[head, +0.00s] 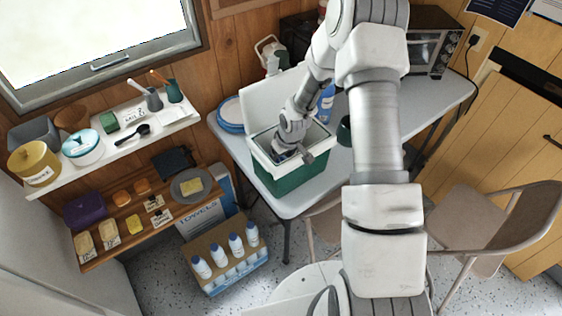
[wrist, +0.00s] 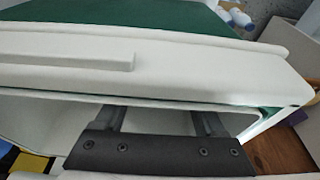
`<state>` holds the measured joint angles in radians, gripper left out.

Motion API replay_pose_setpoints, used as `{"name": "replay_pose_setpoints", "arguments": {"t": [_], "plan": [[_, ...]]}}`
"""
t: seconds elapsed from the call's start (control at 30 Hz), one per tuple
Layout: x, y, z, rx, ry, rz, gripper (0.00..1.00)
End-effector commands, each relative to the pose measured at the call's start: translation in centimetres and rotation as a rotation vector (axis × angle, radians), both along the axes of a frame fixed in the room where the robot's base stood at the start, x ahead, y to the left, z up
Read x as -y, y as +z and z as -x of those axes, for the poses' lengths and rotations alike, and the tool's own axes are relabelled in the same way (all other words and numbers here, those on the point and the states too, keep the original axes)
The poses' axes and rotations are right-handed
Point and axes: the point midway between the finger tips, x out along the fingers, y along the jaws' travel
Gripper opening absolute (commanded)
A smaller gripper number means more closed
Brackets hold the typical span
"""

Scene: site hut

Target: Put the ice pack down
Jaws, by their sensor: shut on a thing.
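The cool box (head: 285,183) has a green body and a white rim and stands on the grey table with its white lid up. My gripper (head: 283,155) reaches down into its open top. In the wrist view the two fingers of my gripper (wrist: 165,120) point in past the box's white rim (wrist: 190,65). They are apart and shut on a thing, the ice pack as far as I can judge. The ice pack itself is not clear in either view, hidden by the fingers and the box walls.
The grey table (head: 425,102) also holds blue plates (head: 231,115), a blue bottle (head: 326,102) and a toaster oven (head: 432,45). Shelves with pots and food are at the left. A carton of bottles (head: 228,262) is on the floor. A chair (head: 490,225) stands at the right.

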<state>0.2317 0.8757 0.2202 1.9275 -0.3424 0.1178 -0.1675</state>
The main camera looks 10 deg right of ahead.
Motion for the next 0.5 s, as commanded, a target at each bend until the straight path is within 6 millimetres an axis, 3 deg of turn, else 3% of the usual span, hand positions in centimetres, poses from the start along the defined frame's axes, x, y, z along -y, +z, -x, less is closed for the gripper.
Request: {"name": "replay_pose_setpoints", "arguments": {"t": [0.1, 0.5], "plan": [[0.0, -1.5, 0.0, -0.001, 0.0, -0.001, 0.09], [0.0, -2.1, 0.0, 0.001, -0.001, -0.001, 0.09]]}}
